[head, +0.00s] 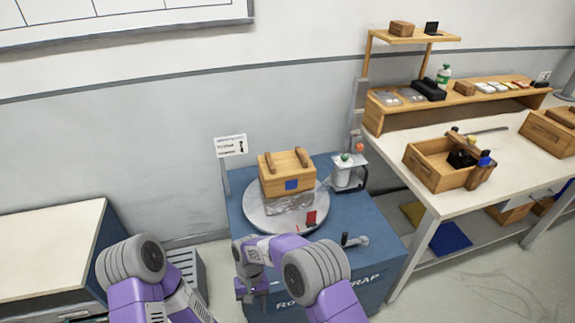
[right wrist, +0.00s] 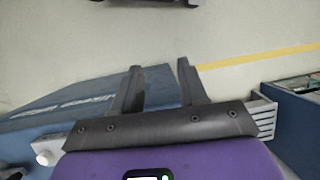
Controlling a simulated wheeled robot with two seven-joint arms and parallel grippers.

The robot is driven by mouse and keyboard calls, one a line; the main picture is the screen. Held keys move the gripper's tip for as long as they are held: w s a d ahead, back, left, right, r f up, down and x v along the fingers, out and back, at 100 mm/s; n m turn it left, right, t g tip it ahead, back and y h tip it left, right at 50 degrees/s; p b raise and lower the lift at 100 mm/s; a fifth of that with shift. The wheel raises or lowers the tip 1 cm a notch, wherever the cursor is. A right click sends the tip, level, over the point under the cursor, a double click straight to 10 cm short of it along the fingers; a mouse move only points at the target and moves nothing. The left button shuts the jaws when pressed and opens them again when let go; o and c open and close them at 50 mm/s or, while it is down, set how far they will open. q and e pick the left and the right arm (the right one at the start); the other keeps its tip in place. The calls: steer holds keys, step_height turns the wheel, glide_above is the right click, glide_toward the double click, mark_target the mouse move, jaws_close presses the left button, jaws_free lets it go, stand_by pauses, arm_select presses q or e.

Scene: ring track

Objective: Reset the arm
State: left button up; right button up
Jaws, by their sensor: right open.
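My right gripper (head: 250,296) hangs at the front edge of the blue cabinet (head: 376,262) in the head view, pointing down. In the right wrist view its two dark fingers (right wrist: 160,68) stand apart with nothing between them. My left arm comes in at the lower left of the head view; its gripper is out of view. A wooden box (head: 272,187) with two handle bars and a blue square sits on a wrapped stack on the round grey turntable (head: 258,222), behind my right gripper.
A red piece (head: 311,217) stands at the turntable's front edge. A small lever (head: 352,240) is to its right. A white workbench (head: 465,203) with an open wooden crate (head: 428,175) stands right. A pale-topped cabinet (head: 45,245) is left. Open floor with a yellow line (right wrist: 255,56) shows in the wrist view.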

steer(key=s+d+f+m+t+y, duration=0.2)
steer(key=s+d+f+m+y, duration=0.15)
steer(key=d+f, duration=0.65)
steer(key=s+d+r+m+t+y, duration=0.1)
steer(key=s+d+r+m+t, duration=0.1)
steer(key=s+d, duration=0.7)
steer(key=shift+s+d+r+t+p, duration=0.15)
steer(key=shift+d+r+t+p, duration=0.2)
steer(key=shift+p, duration=0.1)
